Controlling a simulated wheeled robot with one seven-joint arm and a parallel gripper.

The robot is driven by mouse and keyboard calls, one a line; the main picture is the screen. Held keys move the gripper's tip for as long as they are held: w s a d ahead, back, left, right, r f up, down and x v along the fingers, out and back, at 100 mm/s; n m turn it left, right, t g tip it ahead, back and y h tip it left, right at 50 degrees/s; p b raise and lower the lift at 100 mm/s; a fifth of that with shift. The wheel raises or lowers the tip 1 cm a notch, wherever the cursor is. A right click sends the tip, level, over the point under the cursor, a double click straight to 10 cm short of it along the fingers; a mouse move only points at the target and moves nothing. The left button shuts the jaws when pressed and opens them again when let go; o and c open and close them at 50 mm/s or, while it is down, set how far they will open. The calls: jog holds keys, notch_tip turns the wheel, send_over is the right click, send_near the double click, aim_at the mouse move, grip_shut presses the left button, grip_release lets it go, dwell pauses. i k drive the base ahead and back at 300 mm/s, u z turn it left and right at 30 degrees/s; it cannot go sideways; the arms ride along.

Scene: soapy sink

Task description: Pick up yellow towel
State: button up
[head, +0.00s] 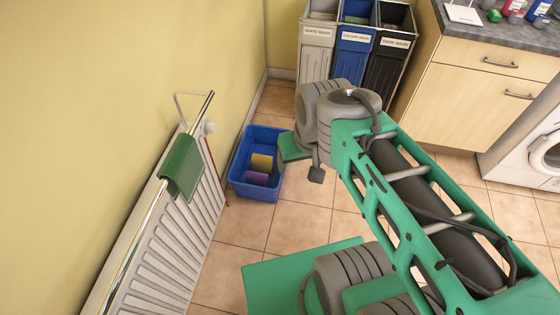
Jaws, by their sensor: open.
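A yellow cloth-like item (261,163), probably the yellow towel, lies inside the blue basket (240,185) on the floor beside the radiator. A purple item (256,179) lies in the basket just in front of it. A green towel (182,167) hangs over the rail above the radiator. My green and grey arm reaches up from the lower right, and its far joints are just right of the basket. I cannot make out my gripper's fingers; they seem hidden behind the arm. The yellow item is clear of my arm in this view.
A white radiator (165,240) with a metal rail stands along the left wall. White, blue and dark wash bins (353,50) stand at the back. A wooden cabinet (478,105) and a washing machine (545,150) are at right. Tiled floor is free around the basket's front.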

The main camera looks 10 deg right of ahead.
aim_at(261, 163)
jog(key=z, duration=1.4)
jog(key=i, duration=1.85)
jog(key=u, duration=3.2)
jog(key=i, duration=0.5)
jog(key=u, duration=0.05)
